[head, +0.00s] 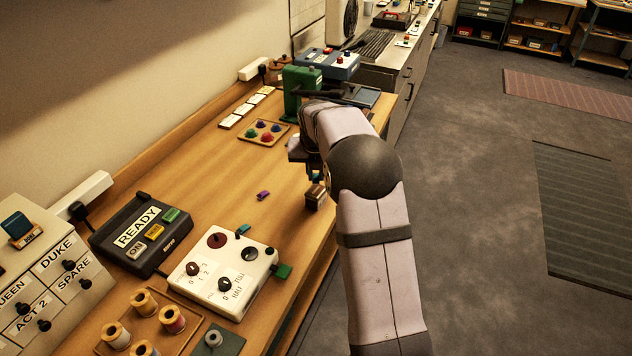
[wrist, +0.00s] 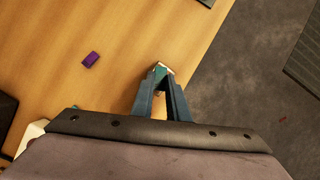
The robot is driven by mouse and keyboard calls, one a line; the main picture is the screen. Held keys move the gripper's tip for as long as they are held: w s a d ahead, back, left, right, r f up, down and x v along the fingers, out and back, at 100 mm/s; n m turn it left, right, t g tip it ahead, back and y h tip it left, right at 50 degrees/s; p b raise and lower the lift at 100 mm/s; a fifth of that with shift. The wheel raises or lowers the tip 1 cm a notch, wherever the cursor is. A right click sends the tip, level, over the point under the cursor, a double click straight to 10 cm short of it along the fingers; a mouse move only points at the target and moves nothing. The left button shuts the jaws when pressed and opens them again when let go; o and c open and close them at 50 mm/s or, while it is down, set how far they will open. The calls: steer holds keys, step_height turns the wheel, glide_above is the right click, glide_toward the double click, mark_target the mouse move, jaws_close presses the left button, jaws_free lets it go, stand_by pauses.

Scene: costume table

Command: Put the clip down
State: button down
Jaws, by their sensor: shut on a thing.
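My gripper (wrist: 160,82) is shut on a small teal clip (wrist: 158,70) at its fingertips in the wrist view; the fingers cover part of it. In the head view my gripper (head: 315,177) is over the right side of the wooden table, and my arm hides much of it. I cannot tell how high the clip is above the table. A small purple clip (head: 263,195) lies loose on the bare wood to the left; it also shows in the wrist view (wrist: 91,60).
A white control box (head: 222,272) and the black READY box (head: 140,235) stand nearer. A tray (head: 264,132) of coloured pieces lies farther back. Bare wood surrounds the purple clip.

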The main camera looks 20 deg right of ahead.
mark_target(316, 180)
steer(key=shift+f+p, duration=0.4)
steer(key=shift+f, duration=1.4)
steer(key=shift+f, duration=0.15)
steer(key=c, duration=1.7)
jaws_free()
steer(key=shift+r, duration=0.45)
steer(key=b+v, duration=0.2)
steer(key=v, duration=0.9)
steer(key=shift+s+r, duration=0.15)
steer(key=shift+r, duration=0.1)
steer(key=shift+s+a, duration=0.1)
